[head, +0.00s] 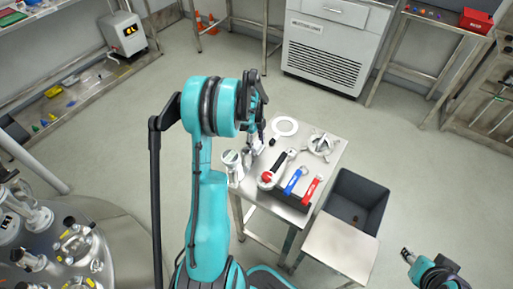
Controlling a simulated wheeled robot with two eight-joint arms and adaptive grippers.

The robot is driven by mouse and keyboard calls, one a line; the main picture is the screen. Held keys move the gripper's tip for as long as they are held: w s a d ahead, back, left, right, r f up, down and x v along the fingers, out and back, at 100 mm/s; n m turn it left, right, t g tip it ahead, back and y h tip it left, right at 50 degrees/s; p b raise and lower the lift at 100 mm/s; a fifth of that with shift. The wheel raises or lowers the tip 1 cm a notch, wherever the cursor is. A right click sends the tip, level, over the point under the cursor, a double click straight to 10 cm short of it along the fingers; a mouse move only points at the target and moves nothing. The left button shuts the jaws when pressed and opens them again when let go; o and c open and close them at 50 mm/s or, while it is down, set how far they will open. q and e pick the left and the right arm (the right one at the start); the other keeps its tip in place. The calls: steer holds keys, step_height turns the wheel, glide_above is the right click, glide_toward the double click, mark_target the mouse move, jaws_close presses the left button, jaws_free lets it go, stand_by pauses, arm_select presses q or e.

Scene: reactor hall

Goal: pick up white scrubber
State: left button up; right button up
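A small metal table (262,196) carries several items. I cannot pick out the white scrubber for sure; a small pale piece (257,145) shows just below my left gripper (259,133). That gripper points down over the table's back left part, partly hidden by my own teal wrist, and its finger opening is unclear. A flat white ring (285,126) lies to its right. A blue-handled tool (293,181) and a red-handled tool (311,189) lie near the front. My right gripper (406,252) is at the lower right, away from the table, too small to read.
A metal valve-like part (320,145) lies on the table's right side, and a white and metal fitting (232,162) stands at its left edge. A dark grey bin (372,192) is right of the table. A steel vessel (60,250) fills the lower left.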

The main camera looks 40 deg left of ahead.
mark_target(257, 143)
arm_select(q)
step_height(257, 143, up, 10)
steer(key=p, duration=0.4)
stand_by(0.3)
